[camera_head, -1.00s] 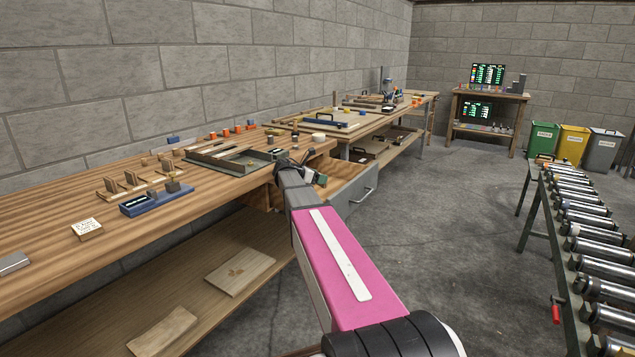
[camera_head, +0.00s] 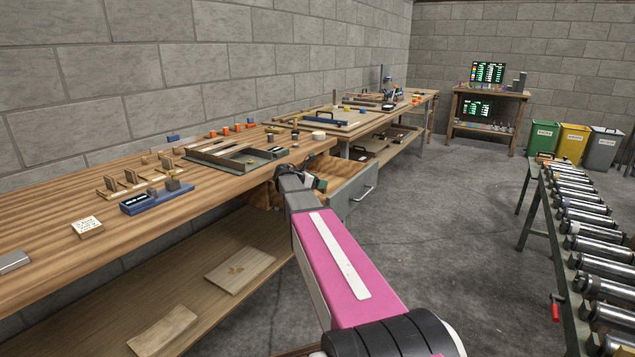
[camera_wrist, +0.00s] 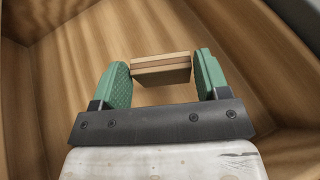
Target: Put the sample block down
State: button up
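The sample block (camera_wrist: 161,70) is a small layered wooden block, light brown with a darker band. Behind the block are the bare wooden floor and walls of an open drawer (camera_wrist: 60,75). I cannot tell whether the block touches the drawer floor. In the head view my gripper (camera_head: 315,182) is at the open grey-fronted drawer (camera_head: 352,193) under the bench; the block is hidden there.
The wooden bench (camera_head: 50,205) holds a grey tray frame (camera_head: 205,160), a blue holder (camera_head: 150,203), a white label card (camera_head: 87,227) and small blocks. A lower shelf (camera_head: 215,300) is below. A roller conveyor (camera_head: 590,236) stands at the right, with clear floor between.

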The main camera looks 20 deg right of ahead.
jog(key=shift+o, duration=1.2)
jog(key=r+v, duration=0.1)
jog(key=v, duration=1.1)
jog(key=shift+r, duration=0.2)
jog(key=shift+s+f, duration=0.1)
